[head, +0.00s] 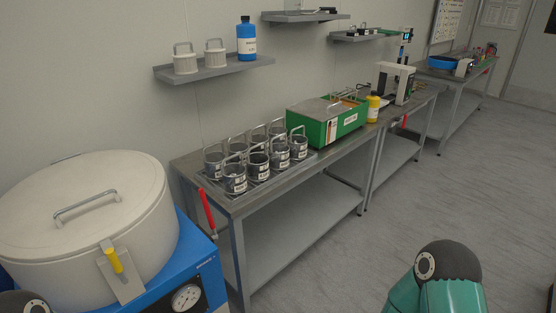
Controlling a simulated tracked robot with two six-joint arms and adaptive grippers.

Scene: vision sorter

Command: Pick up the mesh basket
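Several mesh baskets stand upright in rows on a tray (262,192) at the near end of the metal workbench (185,163). They are dark cylinders with wire handles and white labels. One mesh basket (235,179) is at the front corner, nearest me. Another mesh basket (298,146) is at the right end of the group. The rear baskets are partly hidden by the front ones. Neither of my grippers is in view. A teal and black part of my arm shows at the bottom right, and a dark rounded part shows at the bottom left corner.
A large white lidded vessel (90,225) on a blue base (200,262) stands at the left, close to the bench. A green box (320,130) and a yellow bottle (373,108) stand beyond the baskets. A wall shelf (215,70) hangs above. The floor at right is clear.

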